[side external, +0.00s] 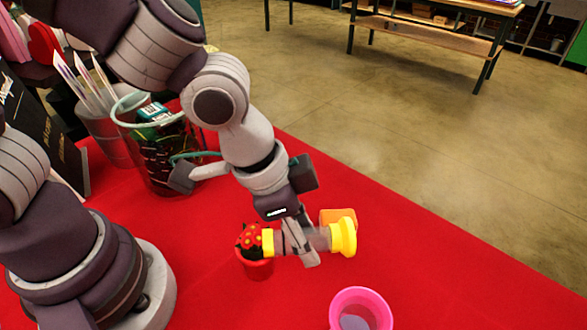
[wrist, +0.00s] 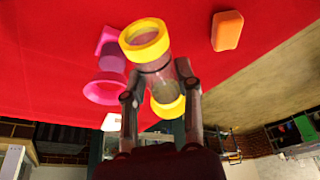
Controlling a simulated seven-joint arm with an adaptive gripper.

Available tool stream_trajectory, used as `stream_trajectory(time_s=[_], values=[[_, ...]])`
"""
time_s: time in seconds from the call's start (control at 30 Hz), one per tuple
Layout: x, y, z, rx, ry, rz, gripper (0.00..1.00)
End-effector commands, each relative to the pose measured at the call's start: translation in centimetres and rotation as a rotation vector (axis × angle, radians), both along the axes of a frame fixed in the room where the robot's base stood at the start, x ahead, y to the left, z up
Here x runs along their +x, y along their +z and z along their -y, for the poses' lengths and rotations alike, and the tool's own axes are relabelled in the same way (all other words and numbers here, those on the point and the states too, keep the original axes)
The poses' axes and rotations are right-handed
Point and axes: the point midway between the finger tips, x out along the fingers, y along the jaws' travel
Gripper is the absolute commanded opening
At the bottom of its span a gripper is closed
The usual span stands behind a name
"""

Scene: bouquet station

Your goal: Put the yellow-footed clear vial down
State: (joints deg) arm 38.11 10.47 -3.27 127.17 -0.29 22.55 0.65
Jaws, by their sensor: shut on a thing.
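The yellow-footed clear vial (side external: 318,238) is held lying on its side, its wide yellow foot to the right and a smaller yellow end to the left. My gripper (side external: 300,245) is shut around its clear middle. The vial appears to be above the red tablecloth; the exact gap is hard to tell. In the wrist view, the vial (wrist: 153,62) sits between the fingers of my gripper (wrist: 161,92), with one yellow ring toward the cloth and the other yellow end nearer the camera.
A red pot (side external: 257,268) with a red-and-black top is close to the vial's left end. An orange block (side external: 338,214) lies behind its foot. A pink vessel (side external: 361,308) stands at the front. A clear bucket (side external: 165,165) stands at the back left. Red cloth (side external: 440,265) to the right is clear.

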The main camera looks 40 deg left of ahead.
Motion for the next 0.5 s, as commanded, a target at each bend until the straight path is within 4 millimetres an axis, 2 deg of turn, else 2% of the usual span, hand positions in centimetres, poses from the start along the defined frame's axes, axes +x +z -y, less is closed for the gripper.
stream_trajectory(time_s=[0.07, 0.17, 0.3, 0.5], values=[[-0.9, -0.7, 0.7, 0.004, -0.041, -0.004, 0.00], [-1.3, -3.1, 0.8, 0.010, -0.055, -0.012, 0.00], [-1.2, -5.9, 0.8, 0.008, -0.052, -0.009, 0.00], [-1.1, -9.0, 0.8, 0.006, -0.052, -0.008, 0.00]])
